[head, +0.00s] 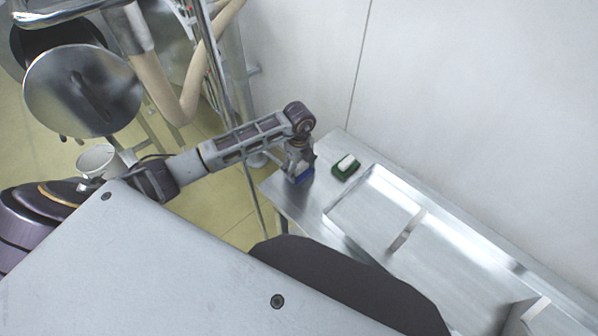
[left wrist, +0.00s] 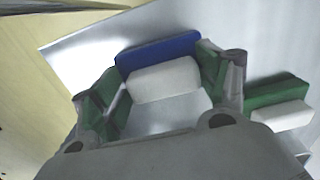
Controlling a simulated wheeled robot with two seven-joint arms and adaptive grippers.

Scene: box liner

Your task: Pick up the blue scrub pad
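The blue scrub pad (head: 304,178) is at the left end of the metal table in the head view, partly hidden under my left gripper (head: 299,164). In the left wrist view the pad shows as a blue slab (left wrist: 158,54) with a white block on its near side. My left gripper (left wrist: 163,80) is spread, with its green-lined fingers on either side of the pad. The fingertips are close to the pad's ends; I see no clear grip on it. My right gripper is not in view.
A green pad with a white block (head: 345,167) lies just right of the blue one, also in the left wrist view (left wrist: 277,92). A shallow metal tray (head: 375,172) fills the table (head: 322,213) further right. A wall (head: 440,90) stands behind. Metal stools and pipes are at the upper left.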

